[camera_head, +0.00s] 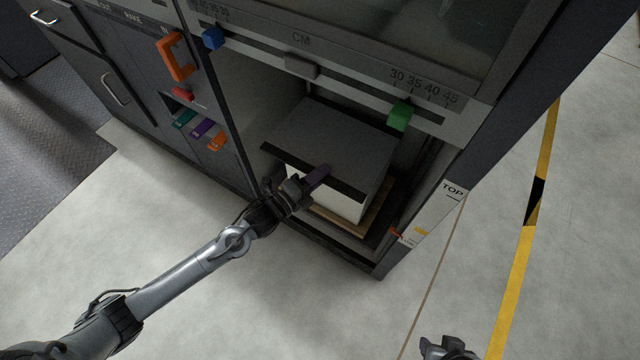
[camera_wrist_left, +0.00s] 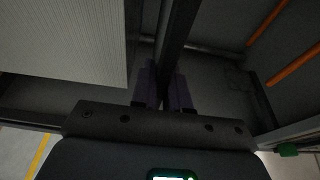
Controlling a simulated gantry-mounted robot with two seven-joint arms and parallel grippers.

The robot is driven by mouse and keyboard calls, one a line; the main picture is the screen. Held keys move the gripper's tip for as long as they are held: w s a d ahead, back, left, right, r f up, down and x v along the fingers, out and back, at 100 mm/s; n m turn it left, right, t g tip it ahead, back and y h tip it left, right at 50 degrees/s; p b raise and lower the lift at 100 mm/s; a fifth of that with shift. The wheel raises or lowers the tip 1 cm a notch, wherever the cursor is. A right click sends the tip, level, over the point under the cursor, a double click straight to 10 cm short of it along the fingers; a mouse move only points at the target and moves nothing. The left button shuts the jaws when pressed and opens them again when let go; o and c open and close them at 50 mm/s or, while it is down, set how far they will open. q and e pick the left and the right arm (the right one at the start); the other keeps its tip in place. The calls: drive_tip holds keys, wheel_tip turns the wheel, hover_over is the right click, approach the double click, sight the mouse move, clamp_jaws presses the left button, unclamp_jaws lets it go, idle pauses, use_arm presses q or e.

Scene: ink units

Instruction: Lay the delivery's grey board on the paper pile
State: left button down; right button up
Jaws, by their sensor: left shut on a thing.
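The grey board (camera_head: 330,138), with a dark strip along its front edge, lies roughly flat over the white paper pile (camera_head: 340,204) inside the open machine bay. My left gripper (camera_head: 318,176) is shut on the board's front edge. In the left wrist view its purple fingers (camera_wrist_left: 164,92) pinch the dark board edge (camera_wrist_left: 178,40). The paper pile (camera_wrist_left: 60,40) is to the left there, with a dark gap between it and the board. I cannot tell if they touch further back. My right gripper (camera_head: 448,348) is at the bottom edge, its jaws unclear.
The pile stands on a wooden pallet (camera_head: 377,218) in the bay. A scale rail with a blue slider (camera_head: 213,37), a grey slider (camera_head: 301,65) and a green slider (camera_head: 400,115) crosses above. An orange handle (camera_head: 174,57) is at left. The floor in front is clear.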

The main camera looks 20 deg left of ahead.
use_arm(q)
wheel_tip(320, 180, down, 4)
drive_tip(key=b, duration=0.2)
drive_tip(key=shift+b, duration=0.35)
drive_tip(key=c, duration=1.1)
unclamp_jaws()
drive_tip(key=shift+f, duration=0.1)
